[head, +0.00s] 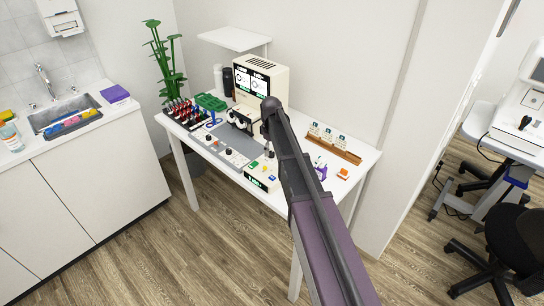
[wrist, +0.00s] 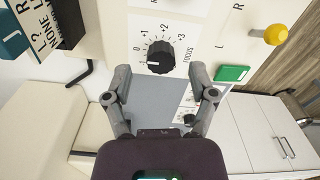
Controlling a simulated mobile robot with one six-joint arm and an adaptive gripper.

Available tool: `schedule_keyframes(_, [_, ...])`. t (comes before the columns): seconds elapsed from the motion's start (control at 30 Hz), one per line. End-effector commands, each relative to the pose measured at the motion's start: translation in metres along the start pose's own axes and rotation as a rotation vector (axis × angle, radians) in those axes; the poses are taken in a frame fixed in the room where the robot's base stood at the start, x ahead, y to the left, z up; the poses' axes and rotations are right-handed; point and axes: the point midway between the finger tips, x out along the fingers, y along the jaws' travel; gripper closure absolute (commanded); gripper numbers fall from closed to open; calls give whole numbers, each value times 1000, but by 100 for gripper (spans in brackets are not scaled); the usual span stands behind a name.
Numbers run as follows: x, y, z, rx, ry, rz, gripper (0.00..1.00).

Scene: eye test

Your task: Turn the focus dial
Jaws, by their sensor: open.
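The focus dial is a black ridged knob (wrist: 160,57) on a cream panel in the wrist view. A scale with 0, +1, +2 and +3 runs around it, and the word FOCUS is printed beside it. Whether the fingertips touch the panel cannot be told. In the head view my arm reaches over the table, and my gripper (head: 268,150) is small there; the dial cannot be made out.
In the wrist view a green button (wrist: 232,73) and a yellow ball knob (wrist: 276,34) lie right of the dial. The head view shows a cream machine with a screen (head: 258,80), a rack of coloured tools (head: 182,112) and a wooden card holder (head: 333,145) on the white table (head: 222,168).

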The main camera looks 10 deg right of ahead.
Motion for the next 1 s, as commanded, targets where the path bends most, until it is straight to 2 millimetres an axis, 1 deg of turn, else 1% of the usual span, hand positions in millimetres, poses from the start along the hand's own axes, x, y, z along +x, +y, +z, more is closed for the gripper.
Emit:
schedule_keyframes(0.03, [7,0,0,0,0,0,27])
schedule_keyframes(0.23, [16,0,0,0,0,0,27])
schedule_keyframes(0.73, [18,0,0,-1,0,0,27])
schedule_keyframes(0.77, [18,0,0,-1,0,0,36])
schedule_keyframes(0.8, [18,-1,0,-1,0,0,47])
schedule_keyframes(0.87, [18,-1,-1,-1,0,0,65])
schedule_keyframes(0.9, [18,-1,-1,-1,0,0,77])
schedule_keyframes(0.97, [18,0,-1,-1,0,0,95])
schedule_keyframes(1.0, [18,0,-1,-1,0,0,100])
